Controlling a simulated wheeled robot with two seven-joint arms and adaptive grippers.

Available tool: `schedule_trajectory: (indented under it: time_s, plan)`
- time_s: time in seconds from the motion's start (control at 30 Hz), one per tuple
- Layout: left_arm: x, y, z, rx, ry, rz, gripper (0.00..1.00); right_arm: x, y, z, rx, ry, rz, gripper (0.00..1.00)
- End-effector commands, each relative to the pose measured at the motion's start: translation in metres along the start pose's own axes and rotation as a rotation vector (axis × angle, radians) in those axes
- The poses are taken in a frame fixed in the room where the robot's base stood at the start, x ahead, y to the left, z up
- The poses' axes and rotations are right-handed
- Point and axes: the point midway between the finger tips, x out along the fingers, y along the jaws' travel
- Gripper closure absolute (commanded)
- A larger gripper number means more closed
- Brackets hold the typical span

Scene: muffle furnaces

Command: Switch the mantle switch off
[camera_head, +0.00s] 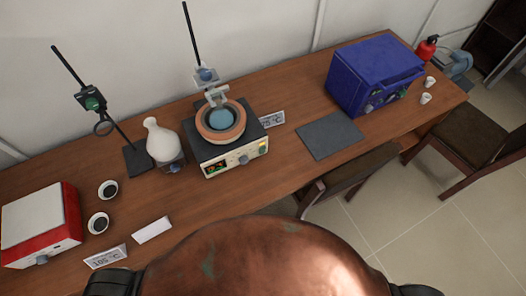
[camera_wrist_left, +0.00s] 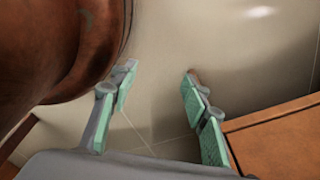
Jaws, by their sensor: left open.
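The heating mantle (camera_head: 226,153) stands near the middle of the wooden table, with a dark top and a cream front panel. Its front has a lit red display, knobs and a small yellow-green switch (camera_head: 263,148) at the right end; the switch's position is too small to tell. A brown bowl-like heater with a blue round vessel (camera_head: 220,118) sits on top under a clamp stand. My left gripper (camera_wrist_left: 157,88) is open and empty in the left wrist view, above the floor beside a wooden edge. The head view shows neither gripper.
A red and white box (camera_head: 42,222) stands at the left, near small white cups. A white flask (camera_head: 162,142) and a stand (camera_head: 137,160) are left of the mantle. A grey mat (camera_head: 330,135) and a blue furnace (camera_head: 372,75) are to the right. Chairs (camera_head: 350,172) stand at the front edge.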

Motion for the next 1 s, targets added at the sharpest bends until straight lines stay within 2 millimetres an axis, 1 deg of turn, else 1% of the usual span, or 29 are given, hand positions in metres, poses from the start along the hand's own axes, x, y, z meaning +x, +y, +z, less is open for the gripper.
schedule_trajectory:
  time_s: [0.03,0.07,0.57,0.6,1.0]
  plan:
    - [0.0000,0.0001,-0.0001,0.000,0.000,0.000,0.62,0.0000,0.0007,0.0000,0.000,0.000,0.001,1.00]
    - [0.0000,0.0001,-0.0001,0.000,0.000,0.000,0.64,-0.0001,0.0008,0.0000,0.000,0.000,0.001,1.00]
    - [0.0000,0.0002,0.0000,0.000,0.000,0.000,0.99,0.0000,0.0007,-0.0001,0.000,0.000,0.001,1.00]
    - [0.0000,0.0002,0.0000,0.000,0.000,0.000,1.00,0.0000,0.0006,-0.0001,0.000,0.000,0.001,1.00]
    - [0.0001,0.0002,-0.0001,0.000,0.000,0.000,1.00,0.0003,-0.0039,-0.0010,0.002,0.001,-0.004,1.00]
